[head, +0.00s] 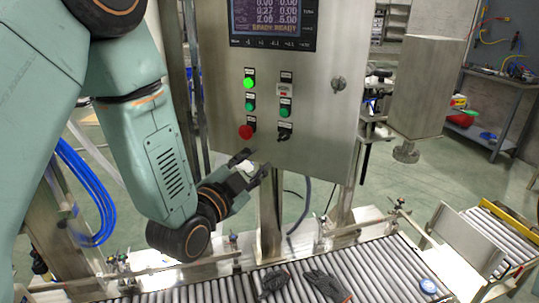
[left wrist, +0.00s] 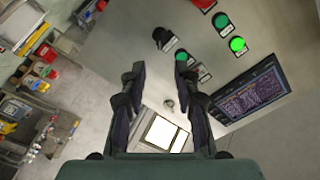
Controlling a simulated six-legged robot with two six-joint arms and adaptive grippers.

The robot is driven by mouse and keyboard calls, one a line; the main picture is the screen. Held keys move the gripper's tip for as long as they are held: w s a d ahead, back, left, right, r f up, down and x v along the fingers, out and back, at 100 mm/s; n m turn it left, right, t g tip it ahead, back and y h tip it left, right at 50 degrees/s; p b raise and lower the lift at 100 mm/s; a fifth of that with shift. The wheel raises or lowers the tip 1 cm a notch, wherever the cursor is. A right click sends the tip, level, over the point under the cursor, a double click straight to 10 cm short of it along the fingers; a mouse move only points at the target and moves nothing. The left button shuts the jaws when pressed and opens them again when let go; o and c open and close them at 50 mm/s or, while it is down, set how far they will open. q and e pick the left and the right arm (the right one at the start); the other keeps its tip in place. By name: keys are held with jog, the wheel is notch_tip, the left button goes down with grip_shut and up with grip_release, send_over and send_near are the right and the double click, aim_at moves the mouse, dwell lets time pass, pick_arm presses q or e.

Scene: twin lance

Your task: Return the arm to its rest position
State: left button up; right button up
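My left arm comes in from the left in the head view, and its gripper (head: 254,167) is in front of the lower part of the steel control panel (head: 222,105). The gripper also shows in the left wrist view (left wrist: 157,75), its two fingers apart with nothing between them. The fingers point toward the panel, near its buttons. A lit green button (head: 249,83) and a red button (head: 246,132) are on the panel above and left of the gripper. My right gripper is not in either view.
A roller conveyor (head: 385,268) runs below the gripper. A display (head: 273,22) tops the panel. A steel post (head: 425,85) stands at right, with open floor (head: 400,185) between.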

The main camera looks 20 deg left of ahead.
pick_arm(q)
jog(key=s+a+f+n+g+y+b, duration=0.15)
jog(key=s+f+n+g, duration=0.4)
jog(key=f, duration=0.65)
jog(key=s+f+n+g+y+b, duration=0.15)
jog(key=s+f+n+g, duration=0.35)
jog(key=f, duration=0.8)
jog(key=s+f+g+b, duration=0.3)
jog(key=s+f, duration=0.6)
jog(key=s, duration=0.4)
jog(key=s+a+f+g+b, duration=0.1)
jog(key=s+f+g+b, duration=0.2)
jog(key=s+f, duration=0.6)
jog(key=s+n+g, duration=0.1)
jog(key=s, duration=0.2)
jog(key=shift+s+f, duration=0.35)
